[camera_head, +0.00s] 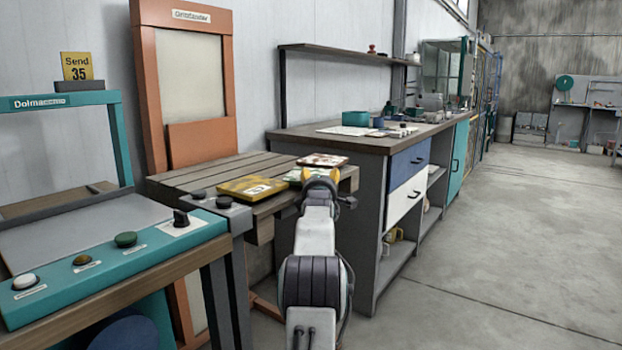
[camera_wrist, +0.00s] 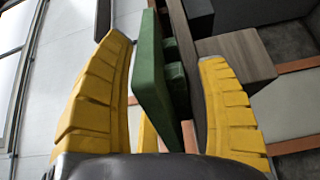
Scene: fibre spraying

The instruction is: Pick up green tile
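My gripper (camera_head: 322,181) is at the table's right end, beside the green tile. In the wrist view my yellow fingers (camera_wrist: 164,50) are spread wide. A dark green slab (camera_wrist: 151,75) shows between them, with visible gaps to both fingers. A smaller green part is on its right side.
The slatted table (camera_head: 205,178) stands between a teal-framed control station (camera_head: 150,254) with knobs and a long workbench (camera_head: 345,143) with drawers. An orange frame (camera_head: 152,75) stands against the wall behind the table. Open concrete floor (camera_head: 500,230) lies to the right.

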